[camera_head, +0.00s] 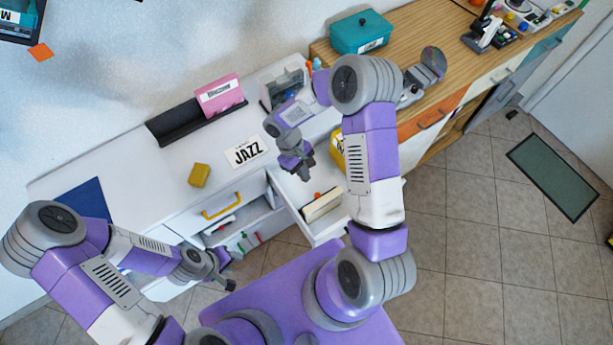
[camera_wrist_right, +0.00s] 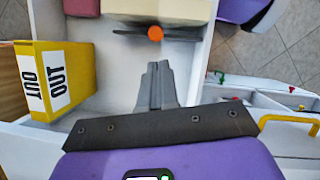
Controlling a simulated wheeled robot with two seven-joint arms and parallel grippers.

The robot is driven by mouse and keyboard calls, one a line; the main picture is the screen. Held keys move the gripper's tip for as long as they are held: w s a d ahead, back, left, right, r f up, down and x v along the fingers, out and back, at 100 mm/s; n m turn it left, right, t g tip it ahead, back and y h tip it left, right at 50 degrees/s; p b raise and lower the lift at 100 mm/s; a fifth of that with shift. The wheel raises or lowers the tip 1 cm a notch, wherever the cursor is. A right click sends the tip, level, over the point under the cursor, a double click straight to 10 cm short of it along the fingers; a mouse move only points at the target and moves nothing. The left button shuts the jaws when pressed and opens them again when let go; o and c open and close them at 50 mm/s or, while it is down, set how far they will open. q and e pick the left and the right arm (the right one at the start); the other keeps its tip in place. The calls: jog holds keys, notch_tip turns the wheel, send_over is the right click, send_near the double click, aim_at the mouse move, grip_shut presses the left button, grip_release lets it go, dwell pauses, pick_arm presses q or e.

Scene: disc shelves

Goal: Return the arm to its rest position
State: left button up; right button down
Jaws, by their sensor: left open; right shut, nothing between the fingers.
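My right arm reaches up the middle of the head view and bends over the white counter. Its gripper (camera_head: 304,172) points down above the open white drawer (camera_head: 283,190). In the right wrist view the right gripper's fingers (camera_wrist_right: 158,84) are together and empty, with the drawer's inside below them. My left gripper (camera_head: 226,275) is at the lower left of the head view, in front of the white cabinet, open and empty. The left arm is folded low at the left.
The open drawer holds a cream item (camera_head: 322,205) with an orange round part (camera_wrist_right: 155,33). A JAZZ card (camera_head: 246,151), yellow block (camera_head: 199,175) and pink box (camera_head: 219,96) are on the counter. Tiled floor at right is mostly clear.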

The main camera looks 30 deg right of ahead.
jog(key=shift+p+v, duration=0.9)
jog(key=shift+v, duration=1.05)
